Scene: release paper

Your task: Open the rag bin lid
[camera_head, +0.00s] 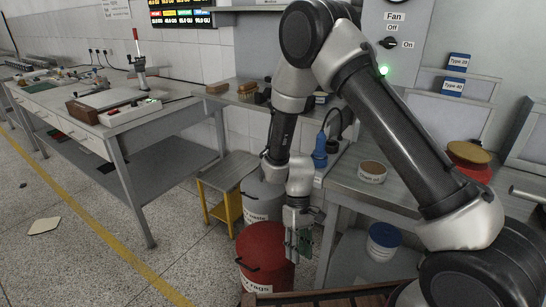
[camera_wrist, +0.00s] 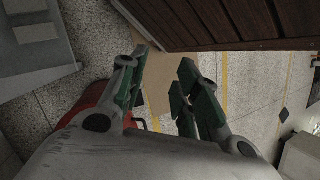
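The rag bin (camera_head: 262,275) is a red round bin with a white "rags" label, on the floor at the lower middle of the head view. Its red lid (camera_head: 258,240) looks closed and flat on top. A dark handle shows at its left side. My gripper (camera_head: 298,245) points down at the right edge of the lid and hides part of it; I cannot tell whether it touches. In the wrist view my gripper (camera_wrist: 160,68) has its green-padded fingers apart with nothing held. Part of the red bin (camera_wrist: 93,98) shows behind the left finger.
A grey bin (camera_head: 262,198) and a yellow-legged stand (camera_head: 228,172) are behind the rag bin. A workbench (camera_head: 345,185) is to the right. A dark slatted wooden thing (camera_wrist: 225,22) is close to the fingers. The floor at left is mostly free.

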